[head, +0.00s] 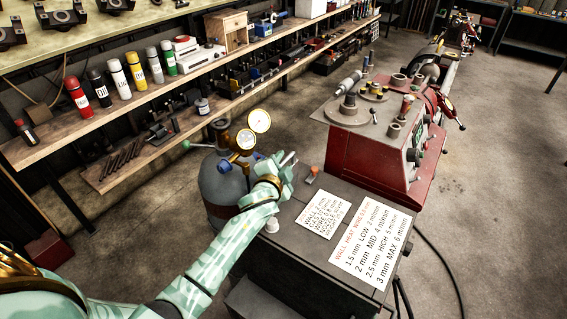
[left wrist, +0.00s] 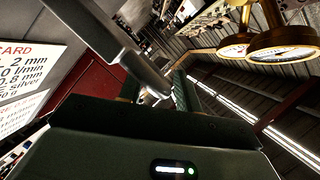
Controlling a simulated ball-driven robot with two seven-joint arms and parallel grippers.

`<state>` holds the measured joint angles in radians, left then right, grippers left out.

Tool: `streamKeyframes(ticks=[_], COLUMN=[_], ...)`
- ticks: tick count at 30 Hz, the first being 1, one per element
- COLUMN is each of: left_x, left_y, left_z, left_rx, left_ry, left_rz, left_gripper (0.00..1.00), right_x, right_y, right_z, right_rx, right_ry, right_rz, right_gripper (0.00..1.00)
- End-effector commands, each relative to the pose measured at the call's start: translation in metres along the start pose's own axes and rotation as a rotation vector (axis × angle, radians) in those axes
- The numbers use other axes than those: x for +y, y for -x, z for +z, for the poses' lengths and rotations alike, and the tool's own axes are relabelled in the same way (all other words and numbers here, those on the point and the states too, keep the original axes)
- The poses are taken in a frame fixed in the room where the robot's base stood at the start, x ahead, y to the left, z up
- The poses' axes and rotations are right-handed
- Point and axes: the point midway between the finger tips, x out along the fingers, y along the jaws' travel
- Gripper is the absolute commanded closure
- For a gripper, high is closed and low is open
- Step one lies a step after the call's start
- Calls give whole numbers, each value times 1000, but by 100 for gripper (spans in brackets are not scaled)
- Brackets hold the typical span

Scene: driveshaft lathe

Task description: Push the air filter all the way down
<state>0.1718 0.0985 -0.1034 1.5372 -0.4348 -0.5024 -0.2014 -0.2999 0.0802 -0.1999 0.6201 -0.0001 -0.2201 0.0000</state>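I cannot pick out the air filter for certain in either view. My left gripper (head: 285,168) is in the middle of the head view, over the far end of the dark box with the printed cards and right of the gauges. In the left wrist view, a ribbed finger part (left wrist: 181,92) shows beyond the dark gripper housing. A grey bar (left wrist: 125,50) crosses from the upper left toward it. Whether the bar is held or is part of the gripper is unclear. The space between the fingertips is hidden. My right gripper is not in view.
A gas cylinder (head: 224,184) with gauges (head: 259,121) stands close left of my gripper. White printed cards (head: 371,240) lie on the dark box (head: 284,252). A red lathe (head: 378,150) stands at right. Shelves (head: 190,92) with bottles line the back left. Open floor lies at right.

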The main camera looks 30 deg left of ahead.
Motion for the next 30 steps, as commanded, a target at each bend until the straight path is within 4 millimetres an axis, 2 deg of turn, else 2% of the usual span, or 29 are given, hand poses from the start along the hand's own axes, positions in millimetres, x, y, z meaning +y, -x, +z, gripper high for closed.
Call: streamKeyframes(ticks=[4,11,12,15,16,23,30], left_x=[0,0,0,0,0,5,46], left_y=[-9,-10,-10,-10,-10,-11,-21], left_z=[0,0,0,0,0,3,28], left_rx=[1,1,1,1,1,0,-1], left_ry=[1,1,1,1,1,1,4], left_rz=[-1,0,0,0,0,1,3], left_gripper=[66,66,68,96,100,100,100], right_x=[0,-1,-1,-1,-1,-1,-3], right_y=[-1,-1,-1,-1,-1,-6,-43], right_z=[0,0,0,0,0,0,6], right_rx=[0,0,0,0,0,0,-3], right_ry=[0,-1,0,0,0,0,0], right_rz=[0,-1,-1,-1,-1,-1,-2], right_gripper=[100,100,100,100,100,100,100])
